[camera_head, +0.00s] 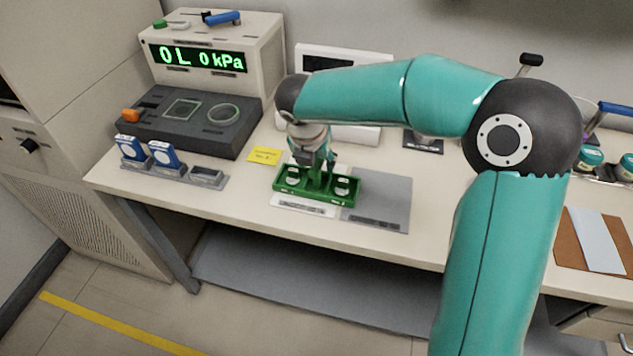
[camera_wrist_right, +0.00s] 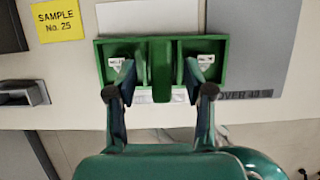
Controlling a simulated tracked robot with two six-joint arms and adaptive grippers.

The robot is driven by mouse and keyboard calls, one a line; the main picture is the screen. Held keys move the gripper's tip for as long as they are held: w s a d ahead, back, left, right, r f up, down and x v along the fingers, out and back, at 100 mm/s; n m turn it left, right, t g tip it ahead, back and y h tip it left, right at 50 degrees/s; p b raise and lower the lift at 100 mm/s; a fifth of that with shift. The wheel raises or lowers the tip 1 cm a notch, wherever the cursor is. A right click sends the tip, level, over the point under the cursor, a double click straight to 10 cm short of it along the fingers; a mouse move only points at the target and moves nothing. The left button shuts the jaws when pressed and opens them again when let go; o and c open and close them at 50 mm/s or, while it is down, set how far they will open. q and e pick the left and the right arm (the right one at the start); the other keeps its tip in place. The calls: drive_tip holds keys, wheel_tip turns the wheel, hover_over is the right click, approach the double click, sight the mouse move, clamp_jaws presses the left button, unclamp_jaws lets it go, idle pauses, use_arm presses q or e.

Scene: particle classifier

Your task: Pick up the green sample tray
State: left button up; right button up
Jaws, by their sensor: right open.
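The green sample tray (camera_head: 300,195) sits on the front part of the bench, partly over a white label and beside a grey mat. It has a raised middle part and a compartment on each side, each with something pale in it. It also shows in the right wrist view (camera_wrist_right: 101,65). My right gripper (camera_head: 318,170) points down over the tray. In the right wrist view its fingers (camera_wrist_right: 160,78) are open, one on each side of the tray's middle part, with a gap to it. Whether the fingertips touch the tray is unclear. My left gripper is out of view.
A grey mat (camera_head: 386,200) lies right of the tray. A yellow sample note (camera_head: 265,156) lies left of it, near blue-and-white items (camera_head: 163,154) in grey holders. A dark instrument base (camera_head: 190,140) stands behind these. The bench's front edge is close to the tray.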

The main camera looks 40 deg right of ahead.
drive_tip(key=shift+x, duration=0.75)
clamp_jaws()
drive_tip(key=shift+r, duration=0.1)
